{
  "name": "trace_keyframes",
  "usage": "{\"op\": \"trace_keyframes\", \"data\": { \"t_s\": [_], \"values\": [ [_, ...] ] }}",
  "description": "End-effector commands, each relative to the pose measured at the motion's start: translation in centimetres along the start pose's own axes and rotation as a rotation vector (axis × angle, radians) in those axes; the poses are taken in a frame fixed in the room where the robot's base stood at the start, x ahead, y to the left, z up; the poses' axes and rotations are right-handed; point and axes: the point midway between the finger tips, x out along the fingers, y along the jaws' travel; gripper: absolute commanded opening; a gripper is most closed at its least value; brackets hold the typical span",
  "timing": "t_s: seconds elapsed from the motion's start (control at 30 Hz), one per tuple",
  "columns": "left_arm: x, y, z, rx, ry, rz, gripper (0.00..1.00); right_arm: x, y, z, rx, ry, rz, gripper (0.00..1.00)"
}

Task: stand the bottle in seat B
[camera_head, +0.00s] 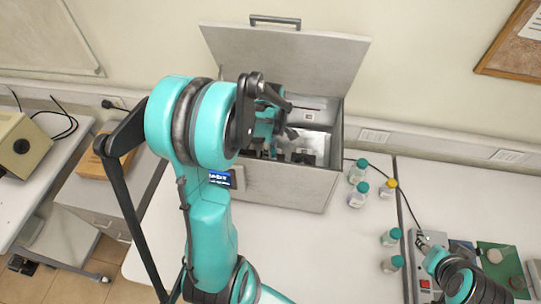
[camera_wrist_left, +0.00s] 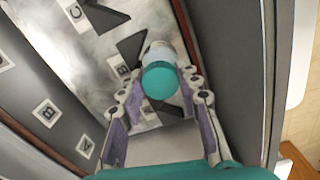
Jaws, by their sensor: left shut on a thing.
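The bottle (camera_wrist_left: 160,80), pale with a teal cap, sits between the fingers of my left gripper (camera_wrist_left: 160,92), which is shut on it. It is over the metal floor (camera_wrist_left: 105,50) of the open box, close to the label that seems to read B (camera_wrist_left: 123,69) and dark wedge-shaped seat blocks. I cannot tell whether its base touches the floor. In the head view my left gripper (camera_head: 277,122) reaches into the box (camera_head: 285,187); my arm hides the bottle there. My right gripper (camera_head: 429,247) is at lower right, too small to tell open or shut.
The box lid (camera_head: 285,60) stands raised at the back. Seat C's label (camera_wrist_left: 77,14) is farther up in the wrist view. Several capped bottles (camera_head: 358,195) stand right of the box, near a device with a red switch (camera_head: 425,284). The table front right of the box is partly clear.

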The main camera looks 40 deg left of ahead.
Motion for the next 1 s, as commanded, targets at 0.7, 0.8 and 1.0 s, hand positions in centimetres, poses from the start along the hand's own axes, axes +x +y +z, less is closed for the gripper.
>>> {"op": "trace_keyframes", "data": {
  "t_s": [0.7,0.8,1.0],
  "values": [
    [3.1,0.0,0.0,0.002,0.0,0.0,0.54,0.3,0.0,0.3,0.0,0.0,0.0,0.4],
    [3.1,0.0,0.0,0.002,0.0,0.0,0.54,0.3,0.0,0.2,0.0,0.0,0.0,0.4],
    [3.0,0.0,0.0,0.002,0.0,0.0,0.54,0.3,0.0,0.2,0.0,0.0,0.0,0.4]
  ]
}}
